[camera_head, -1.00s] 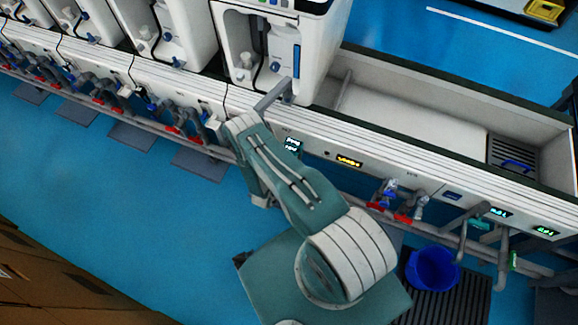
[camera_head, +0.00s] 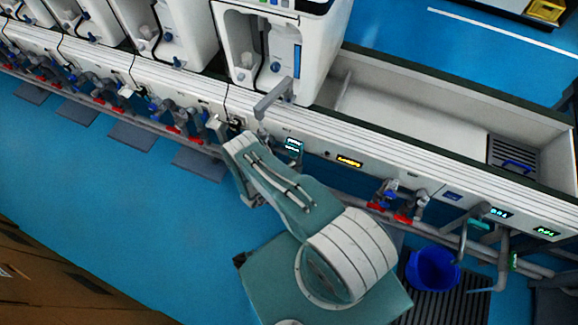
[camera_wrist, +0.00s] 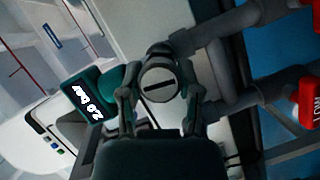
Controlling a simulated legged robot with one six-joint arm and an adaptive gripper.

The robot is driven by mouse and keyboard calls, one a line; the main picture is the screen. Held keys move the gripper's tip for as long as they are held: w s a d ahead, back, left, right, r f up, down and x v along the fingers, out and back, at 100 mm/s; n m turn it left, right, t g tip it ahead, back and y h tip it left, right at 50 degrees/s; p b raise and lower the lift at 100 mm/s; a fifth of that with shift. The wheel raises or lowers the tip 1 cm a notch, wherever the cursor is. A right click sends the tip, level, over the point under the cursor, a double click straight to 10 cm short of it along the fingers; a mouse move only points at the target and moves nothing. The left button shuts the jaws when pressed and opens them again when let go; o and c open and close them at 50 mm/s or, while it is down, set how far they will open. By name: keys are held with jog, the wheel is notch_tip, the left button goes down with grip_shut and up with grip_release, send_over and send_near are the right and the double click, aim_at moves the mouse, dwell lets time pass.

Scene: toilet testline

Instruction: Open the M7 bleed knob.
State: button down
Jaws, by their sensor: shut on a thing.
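In the wrist view, a round grey knob (camera_wrist: 159,84) with a dark slot across its face sits between my fingers, on a grey pipe fitting. My gripper (camera_wrist: 160,98) is shut on this knob, one finger on each side. The slot runs nearly level in the picture, slightly tilted. The knob's label is not readable, so I cannot confirm the M7 marking. In the head view, my arm reaches to the front of the white bench (camera_head: 395,165); its own links hide the gripper and the knob there.
A teal display (camera_wrist: 88,100) beside the knob appears to read 2.0 bar. Grey pipes (camera_wrist: 228,65) and a red handle (camera_wrist: 308,103) lie to the right. In the head view, a blue bucket (camera_head: 433,268) stands right of my base; the blue floor (camera_head: 120,210) at left is clear.

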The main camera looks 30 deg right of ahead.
jog(key=shift+w+a+n, duration=0.15)
jog(key=shift+w+n, duration=0.15)
jog(key=shift+n, duration=0.4)
jog(key=shift+c, duration=1.4)
grip_release()
jog(key=shift+f+h, duration=0.1)
jog(key=shift+h, duration=0.3)
jog(key=shift+s, duration=0.1)
jog(key=v, duration=1.2)
